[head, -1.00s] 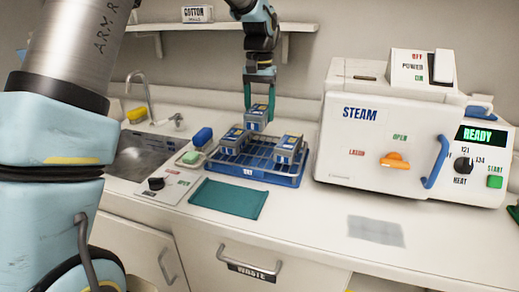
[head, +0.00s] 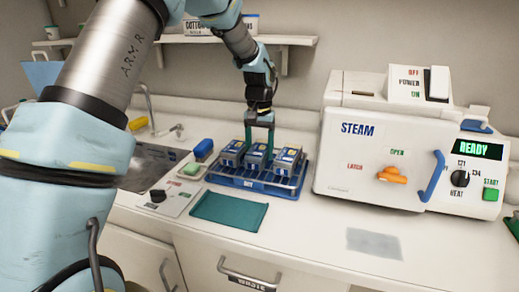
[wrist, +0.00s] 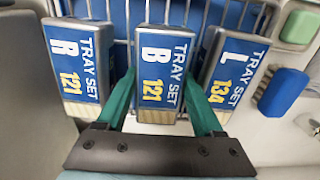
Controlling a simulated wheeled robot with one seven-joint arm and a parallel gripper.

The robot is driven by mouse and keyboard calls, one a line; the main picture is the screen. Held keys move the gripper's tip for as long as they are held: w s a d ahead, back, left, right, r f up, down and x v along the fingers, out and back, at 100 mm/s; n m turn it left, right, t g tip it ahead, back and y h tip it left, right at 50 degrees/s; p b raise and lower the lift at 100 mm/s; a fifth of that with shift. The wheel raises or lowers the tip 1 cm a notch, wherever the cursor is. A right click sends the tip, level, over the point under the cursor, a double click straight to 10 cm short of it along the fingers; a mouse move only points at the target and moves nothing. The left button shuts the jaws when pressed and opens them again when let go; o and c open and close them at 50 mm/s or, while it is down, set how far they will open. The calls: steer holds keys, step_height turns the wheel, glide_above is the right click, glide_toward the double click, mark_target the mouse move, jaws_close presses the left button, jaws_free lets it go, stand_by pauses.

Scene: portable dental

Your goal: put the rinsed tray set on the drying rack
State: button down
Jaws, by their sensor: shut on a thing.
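The drying rack is a blue wire rack (head: 250,184) marked DRY on the counter, left of the steam unit. Three grey tray sets with blue labels stand side by side in it. Tray set B (wrist: 159,65), labelled 121, is in the middle, between my gripper's green fingers (wrist: 165,100). Tray set R (wrist: 77,62), labelled 121, and tray set L (wrist: 232,70), labelled 134, flank it in the wrist view. In the head view my gripper (head: 259,135) comes down from above onto the middle set. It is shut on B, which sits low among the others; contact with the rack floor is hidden.
The white steam unit (head: 370,150), showing READY, stands close to the right of the rack. A teal mat (head: 229,210) lies in front. The sink (head: 150,165), a blue sponge or brush (head: 203,148) and a green block (head: 191,169) are to the left. A shelf (head: 290,40) hangs above.

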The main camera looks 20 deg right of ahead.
mark_target(260, 148)
steer(key=shift+c, duration=1.5)
jaws_free()
step_height(260, 148, up, 12)
steer(key=b, duration=0.2)
steer(key=shift+n, duration=0.7)
steer(key=a, duration=0.3)
steer(key=w+a+f, duration=0.1)
steer(key=a, duration=0.4)
steer(key=shift+w+a+f, duration=0.2)
steer(key=shift+a+f, duration=0.1)
steer(key=shift+f, duration=0.1)
steer(key=s+a+f+n, duration=0.2)
steer(key=s+a, duration=0.2)
steer(key=a, duration=0.5)
steer(key=s+a+f+n+t, duration=0.1)
steer(key=s+a+f+n, duration=0.1)
steer(key=a, duration=0.7)
steer(key=s+a+f+n, duration=0.2)
steer(key=s+a+f, duration=0.2)
steer(key=a, duration=0.6)
steer(key=shift+s+f+t, duration=0.2)
steer(key=shift+s+t, duration=0.1)
steer(key=shift+s, duration=0.9)
